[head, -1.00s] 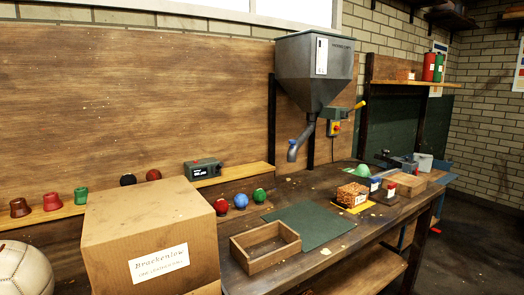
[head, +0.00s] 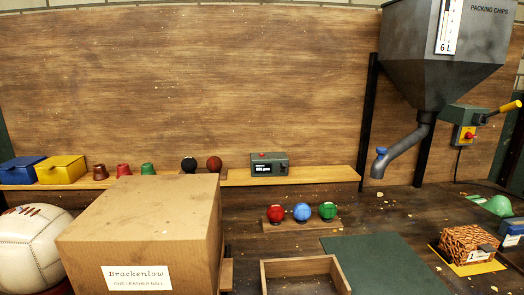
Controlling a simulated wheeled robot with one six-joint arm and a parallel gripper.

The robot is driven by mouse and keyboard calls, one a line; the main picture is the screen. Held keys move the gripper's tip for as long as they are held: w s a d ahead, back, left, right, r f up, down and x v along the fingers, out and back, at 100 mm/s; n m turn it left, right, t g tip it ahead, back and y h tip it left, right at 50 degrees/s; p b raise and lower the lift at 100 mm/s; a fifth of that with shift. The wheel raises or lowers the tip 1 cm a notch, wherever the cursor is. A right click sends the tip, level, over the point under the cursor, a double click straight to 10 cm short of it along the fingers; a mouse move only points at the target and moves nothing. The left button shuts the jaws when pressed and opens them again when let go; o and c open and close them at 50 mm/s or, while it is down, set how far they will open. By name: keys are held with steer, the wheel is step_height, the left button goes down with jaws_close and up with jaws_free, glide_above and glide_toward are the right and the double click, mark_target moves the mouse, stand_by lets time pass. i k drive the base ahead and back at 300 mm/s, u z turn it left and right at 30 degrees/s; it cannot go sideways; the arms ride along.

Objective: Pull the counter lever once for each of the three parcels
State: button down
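A large cardboard box (head: 150,225) labelled "Brackenlow, one leather ball" stands at the front left; its top looks closed. A small brown patterned box (head: 464,241) sits on a yellow mat at the right. I cannot tell which things are the three parcels. A yellow-handled lever (head: 503,109) sticks out of a green housing beside the hopper. A small dark green device (head: 269,165) with a lit display stands on the back ledge; its text is too small to read and no lever shows clearly on it. My gripper is not in view.
A grey packing-chips hopper (head: 443,60) with a bent spout hangs at the right. A white leather ball (head: 28,250) is at the left. An open wooden tray (head: 300,268) and a bare green mat (head: 385,268) lie in front.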

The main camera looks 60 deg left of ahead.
mark_target(284, 164)
steer(key=u, duration=0.8)
steer(key=i, duration=0.85)
steer(key=u, duration=1)
steer(key=i, duration=0.3)
steer(key=u, duration=0.25)
